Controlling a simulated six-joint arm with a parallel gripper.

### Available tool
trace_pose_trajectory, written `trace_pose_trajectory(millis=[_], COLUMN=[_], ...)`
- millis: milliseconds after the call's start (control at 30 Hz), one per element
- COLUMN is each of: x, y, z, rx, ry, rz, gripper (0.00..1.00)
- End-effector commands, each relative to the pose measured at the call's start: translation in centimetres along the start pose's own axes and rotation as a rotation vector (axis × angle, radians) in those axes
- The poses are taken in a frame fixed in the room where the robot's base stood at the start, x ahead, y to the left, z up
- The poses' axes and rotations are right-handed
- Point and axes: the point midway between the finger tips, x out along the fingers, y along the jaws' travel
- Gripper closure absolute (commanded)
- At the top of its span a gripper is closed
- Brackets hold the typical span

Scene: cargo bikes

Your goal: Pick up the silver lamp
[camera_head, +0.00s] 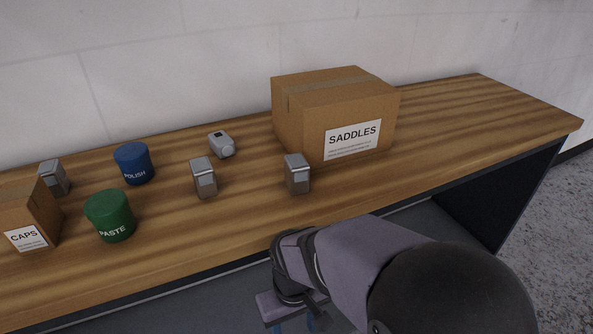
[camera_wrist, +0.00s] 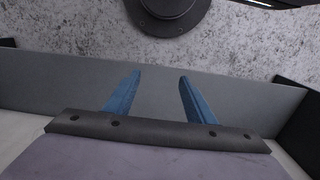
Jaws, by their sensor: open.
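A small silver-grey rounded thing with a dark patch on top (camera_head: 221,144) lies on the wooden bench near the wall, left of the big carton; it looks like a lamp. Three silver-grey blocks with lighter front faces also stand on the bench: one at the far left (camera_head: 54,178), one in the middle (camera_head: 203,178) and one in front of the carton (camera_head: 297,174). I cannot tell for certain which is the lamp. My gripper (camera_head: 296,324) is below and in front of the bench edge, apart from them all. In the wrist view its blue fingers (camera_wrist: 160,80) are open and empty.
A SADDLES carton (camera_head: 301,122) stands at the back. A CAPS box (camera_head: 46,219), blue POLISH tub (camera_head: 134,166) and green PASTE tub (camera_head: 110,217) stand on the left. The bench's right end (camera_head: 470,110) is clear. The bench front edge lies between my gripper and the objects.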

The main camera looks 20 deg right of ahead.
Motion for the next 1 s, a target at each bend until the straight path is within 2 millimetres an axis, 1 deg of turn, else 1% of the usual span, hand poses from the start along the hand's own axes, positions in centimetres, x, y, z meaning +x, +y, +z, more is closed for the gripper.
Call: trace_pose_trajectory(millis=[33,167,267,467,500,567,600,667,700,800,1000], x=[-1.2,-3.9,-6.8,-13.7,-15.3,-17.6,-19.0,-21.1,-22.3,-24.9,-29.9], y=[0.1,0.5,1.0,1.9,2.1,2.3,2.5,2.7,2.8,3.2,4.0], z=[0.2,1.3,2.4,5.1,5.7,6.2,6.1,5.4,4.5,1.8,-3.4], rx=[0.005,0.023,0.043,0.090,0.100,0.114,0.120,0.125,0.125,0.123,0.116], ry=[-0.012,-0.070,-0.133,-0.284,-0.315,-0.353,-0.366,-0.368,-0.353,-0.301,-0.195], rz=[0.001,0.004,0.007,0.014,0.015,0.016,0.015,0.013,0.011,0.004,-0.005], gripper=[0.50,0.50,0.50,0.50,0.50,0.50,0.50,0.50,0.50,0.50,0.50])
